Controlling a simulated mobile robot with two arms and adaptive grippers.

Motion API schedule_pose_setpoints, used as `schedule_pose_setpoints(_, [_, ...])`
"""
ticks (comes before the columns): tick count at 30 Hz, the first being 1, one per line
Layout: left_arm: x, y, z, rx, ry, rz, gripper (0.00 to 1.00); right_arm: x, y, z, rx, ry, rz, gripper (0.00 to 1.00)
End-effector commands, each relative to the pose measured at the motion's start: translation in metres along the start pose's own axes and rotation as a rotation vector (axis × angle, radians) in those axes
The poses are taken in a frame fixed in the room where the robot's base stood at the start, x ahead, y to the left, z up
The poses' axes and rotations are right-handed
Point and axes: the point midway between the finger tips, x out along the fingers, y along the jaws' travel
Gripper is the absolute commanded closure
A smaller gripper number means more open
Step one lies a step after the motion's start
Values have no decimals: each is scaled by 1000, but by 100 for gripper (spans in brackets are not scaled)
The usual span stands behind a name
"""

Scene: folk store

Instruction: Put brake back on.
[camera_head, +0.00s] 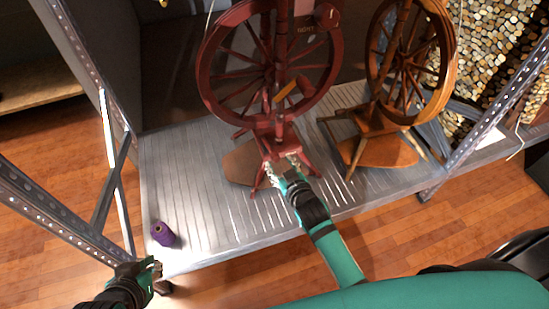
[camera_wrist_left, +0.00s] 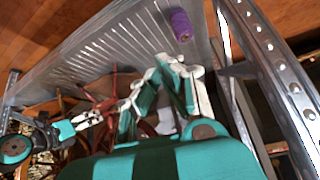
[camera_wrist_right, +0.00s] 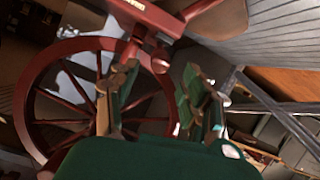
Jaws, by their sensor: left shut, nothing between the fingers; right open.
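A dark red spinning wheel (camera_head: 238,98) stands on the grey metal shelf. A small orange-yellow piece (camera_head: 286,92) shows at its lower right spokes; I cannot tell whether this is the brake. My right gripper (camera_head: 283,170) is open at the front base of the red wheel. In the right wrist view its fingers (camera_wrist_right: 155,82) straddle the area of a red post with a round knob (camera_wrist_right: 160,62); I cannot tell whether they touch it. My left gripper (camera_head: 155,265) is shut and empty off the shelf's front left corner; it also shows in the left wrist view (camera_wrist_left: 180,65).
A brown spinning wheel (camera_head: 374,55) stands to the right of the red one. A purple spool (camera_head: 162,234) lies at the shelf's front left. Metal uprights (camera_head: 45,215) bound the shelf (camera_head: 200,225), whose front left is mostly clear.

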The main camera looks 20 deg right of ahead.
Motion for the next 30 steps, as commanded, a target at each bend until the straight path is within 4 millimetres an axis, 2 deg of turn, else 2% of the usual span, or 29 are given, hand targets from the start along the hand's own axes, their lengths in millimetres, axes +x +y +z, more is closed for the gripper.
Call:
schedule_pose_setpoints(3, [6,3,-24,3,124,7,100,18,0,1,0,1,0,53])
schedule_pose_setpoints(9, [5,9,-66,6,334,19,100,43,0,1,0,2,0,53])
schedule_pose_setpoints(15, [-3,13,-96,7,489,29,100,59,0,1,1,0,0,53])
schedule_pose_setpoints(21, [-8,15,-108,7,554,32,100,66,0,0,1,0,0,53])
schedule_pose_setpoints(29, [-9,15,-109,7,559,32,100,66,0,0,1,0,0,53])
schedule_pose_setpoints(30, [-9,15,-109,7,559,32,100,66,0,0,1,0,0,58])
